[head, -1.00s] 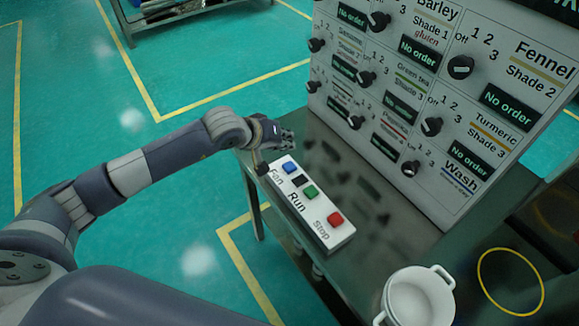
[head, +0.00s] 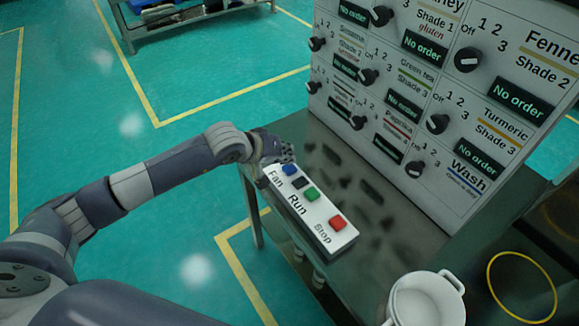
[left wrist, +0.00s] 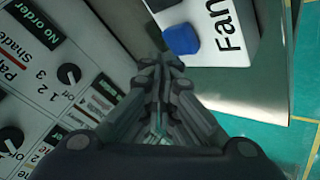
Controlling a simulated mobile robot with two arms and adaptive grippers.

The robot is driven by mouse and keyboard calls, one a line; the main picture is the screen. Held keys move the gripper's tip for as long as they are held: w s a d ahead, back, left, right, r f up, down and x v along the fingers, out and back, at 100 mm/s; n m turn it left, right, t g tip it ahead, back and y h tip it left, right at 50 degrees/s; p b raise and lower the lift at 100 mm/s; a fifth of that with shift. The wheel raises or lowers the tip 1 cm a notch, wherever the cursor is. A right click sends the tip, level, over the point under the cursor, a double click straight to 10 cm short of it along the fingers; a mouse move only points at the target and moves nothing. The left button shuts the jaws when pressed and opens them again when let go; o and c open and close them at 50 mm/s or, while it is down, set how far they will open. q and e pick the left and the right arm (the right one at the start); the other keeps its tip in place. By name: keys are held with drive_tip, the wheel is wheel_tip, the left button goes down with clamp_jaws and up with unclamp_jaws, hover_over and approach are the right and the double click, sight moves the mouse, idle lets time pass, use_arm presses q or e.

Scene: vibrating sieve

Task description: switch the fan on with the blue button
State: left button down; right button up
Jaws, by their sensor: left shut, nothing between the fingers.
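The blue button (head: 290,169) is at the far end of the white button box (head: 322,222), beside the "Fan" label. It also shows in the left wrist view (left wrist: 181,39), just above and right of my fingertips. My left gripper (head: 286,154) is shut and empty, close to the blue button on its far side; in the left wrist view its closed fingers (left wrist: 160,75) show apart from the button in the picture. I cannot tell whether they touch it. A green button (head: 311,194) by "Run" and a red button (head: 338,223) by "Stop" sit on the same box. My right gripper is not in view.
A panel (head: 440,90) with several black knobs and "No order" displays stands behind the box on the metal table (head: 378,236). A white two-handled pot (head: 428,300) stands at the front right, near a yellow ring (head: 522,288). The green floor to the left is open.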

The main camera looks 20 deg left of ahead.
sight(286, 166)
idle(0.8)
use_arm(q)
drive_tip(key=shift+f+b, duration=0.4)
drive_tip(key=shift+b, duration=0.35)
drive_tip(key=shift+f+b, duration=0.55)
drive_tip(key=shift+b, duration=0.1)
idle(0.5)
drive_tip(key=shift+r, duration=0.15)
drive_tip(key=shift+r+p, duration=0.3)
drive_tip(key=shift+r, duration=0.5)
drive_tip(key=shift+r+p, duration=1.05)
drive_tip(key=shift+r, duration=1.5)
